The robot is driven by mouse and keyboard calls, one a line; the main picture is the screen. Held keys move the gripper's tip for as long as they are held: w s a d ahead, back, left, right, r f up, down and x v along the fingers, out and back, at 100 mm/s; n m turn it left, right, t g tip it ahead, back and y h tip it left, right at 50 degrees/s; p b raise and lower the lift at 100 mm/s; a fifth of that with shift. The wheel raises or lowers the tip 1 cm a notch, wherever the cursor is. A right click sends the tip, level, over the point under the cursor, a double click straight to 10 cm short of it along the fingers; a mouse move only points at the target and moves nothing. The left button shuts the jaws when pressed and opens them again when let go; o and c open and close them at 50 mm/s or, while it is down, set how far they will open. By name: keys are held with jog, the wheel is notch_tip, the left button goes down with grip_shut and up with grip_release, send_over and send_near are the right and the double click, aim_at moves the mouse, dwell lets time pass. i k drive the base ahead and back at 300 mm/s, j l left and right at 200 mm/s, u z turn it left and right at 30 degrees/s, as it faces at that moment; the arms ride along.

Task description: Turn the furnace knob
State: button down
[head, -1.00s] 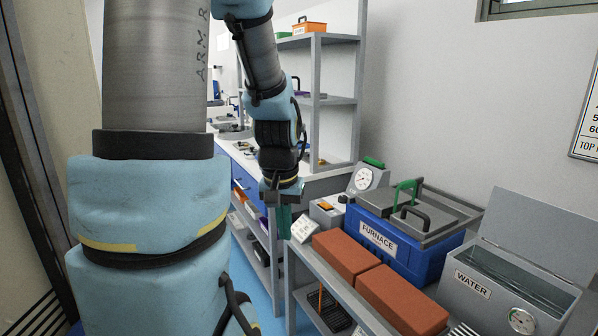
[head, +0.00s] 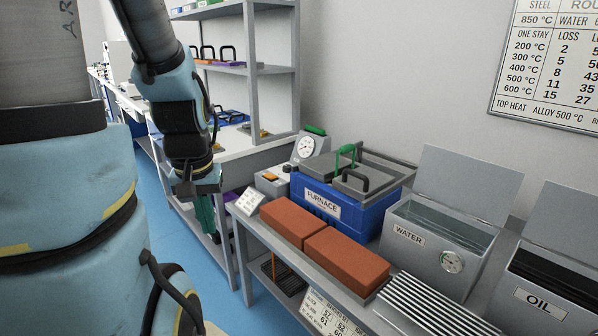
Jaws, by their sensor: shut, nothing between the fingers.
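The blue furnace (head: 365,216) with a grey lid and its FURNACE label stands on the bench right of centre. A green handle (head: 347,156) and a black handle (head: 352,180) are on its lid. At its left is a grey control box (head: 274,183) with an orange switch, and behind that a round gauge (head: 306,147) with a green bar on top. I cannot tell which part is the furnace knob. My gripper (head: 206,222) has teal fingers, points down, and is shut and empty. It hangs left of the control box, apart from it.
Two red-brown bricks (head: 345,260) lie before the furnace. The WATER tank (head: 411,240) and OIL tank (head: 541,300) stand to the right with raised lids. A small white card (head: 248,203) leans at the bench's left end. Blue floor (head: 181,235) is clear on the left.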

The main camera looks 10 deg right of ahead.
aim_at(286, 168)
jog(key=i+l+u, duration=0.15)
jog(key=i, duration=0.3)
jog(key=i+l+u, duration=0.15)
jog(key=i+l, duration=0.2)
jog(key=i, duration=0.15)
jog(key=i+l+u, duration=0.15)
jog(key=i+l, duration=0.15)
jog(key=i, duration=0.1)
